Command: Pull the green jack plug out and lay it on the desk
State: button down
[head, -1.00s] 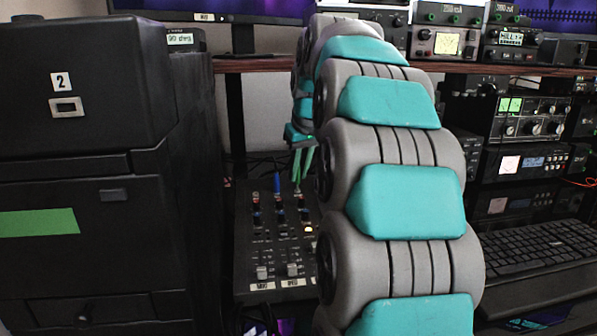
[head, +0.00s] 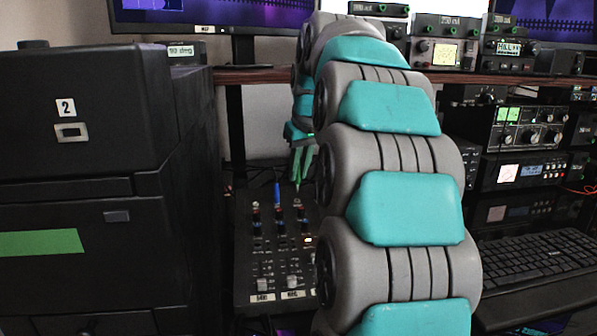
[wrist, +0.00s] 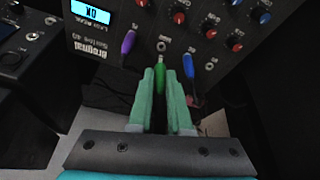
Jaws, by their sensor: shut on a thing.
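The green jack plug (wrist: 160,77) shows between the fingertips of my gripper (wrist: 161,84) in the wrist view. My gripper is shut on it. A round socket (wrist: 161,46) shows uncovered just beyond the plug's tip; I cannot tell for sure whether the tip is fully clear. A purple plug (wrist: 128,42) stands on the left and a blue plug (wrist: 188,66) on the right of the green one. In the head view my gripper (head: 301,168) is over the far edge of the black knob panel (head: 265,240), and the green plug there is hard to tell from the fingers.
A large black cabinet (head: 150,240) stands close on the left. A keyboard (head: 535,255) lies at the right, with radio units (head: 527,170) behind it. A shelf (head: 270,75) with monitors and meters runs above. Red and blue knobs (wrist: 211,27) crowd the panel.

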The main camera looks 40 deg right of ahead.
jog(key=shift+r, duration=0.7)
jog(key=shift+s, duration=0.1)
